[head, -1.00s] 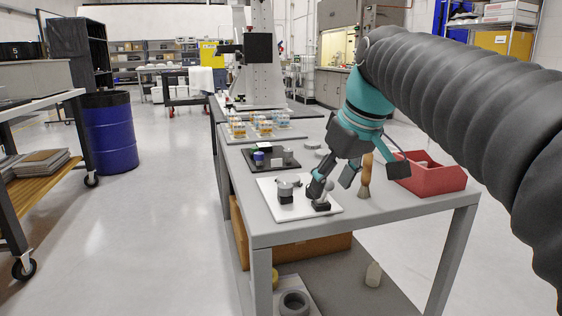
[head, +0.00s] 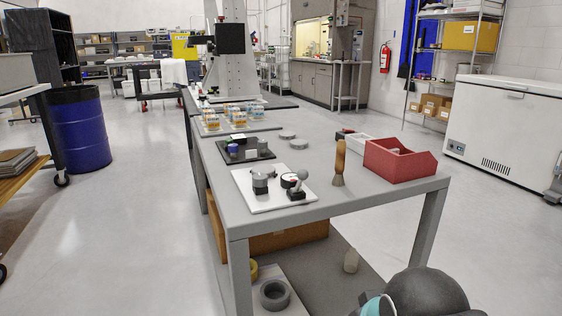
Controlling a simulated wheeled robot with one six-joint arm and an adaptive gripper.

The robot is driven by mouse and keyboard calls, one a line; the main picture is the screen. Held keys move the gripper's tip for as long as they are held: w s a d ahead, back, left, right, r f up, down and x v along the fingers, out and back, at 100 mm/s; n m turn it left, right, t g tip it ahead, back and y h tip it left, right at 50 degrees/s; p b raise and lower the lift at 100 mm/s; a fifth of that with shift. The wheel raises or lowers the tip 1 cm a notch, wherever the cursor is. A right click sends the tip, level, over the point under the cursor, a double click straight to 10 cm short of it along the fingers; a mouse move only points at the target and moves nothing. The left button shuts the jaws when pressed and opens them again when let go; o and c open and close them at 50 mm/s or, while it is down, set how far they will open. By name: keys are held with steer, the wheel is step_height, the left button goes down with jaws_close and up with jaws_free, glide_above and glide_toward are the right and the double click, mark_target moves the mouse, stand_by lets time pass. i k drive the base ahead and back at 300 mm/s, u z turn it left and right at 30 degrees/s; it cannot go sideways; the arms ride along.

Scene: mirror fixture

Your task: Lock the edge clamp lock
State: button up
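The mirror fixture stands on a white plate (head: 250,200) near the front left of the grey table. On the plate are a grey round post (head: 260,183), a round mirror-like disc (head: 288,181) and a small black clamp (head: 297,193) with a short lever ending in a pale ball knob. The lever stands up and leans to one side. It is too small to tell whether the clamp is locked. My gripper is not in view; only a dark, rounded part of my arm with a teal patch shows at the bottom right. Nothing of mine touches the fixture.
A brush with a wooden handle (head: 340,165) stands right of the plate, close to a red bin (head: 400,160). A black tray (head: 243,150) with small parts lies behind the plate. The grey table (head: 310,205) is clear at its front edge. A blue drum (head: 80,132) stands left.

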mark_target(302, 174)
steer(key=z, duration=0.75)
steer(key=k, duration=0.75)
steer(key=u, duration=0.65)
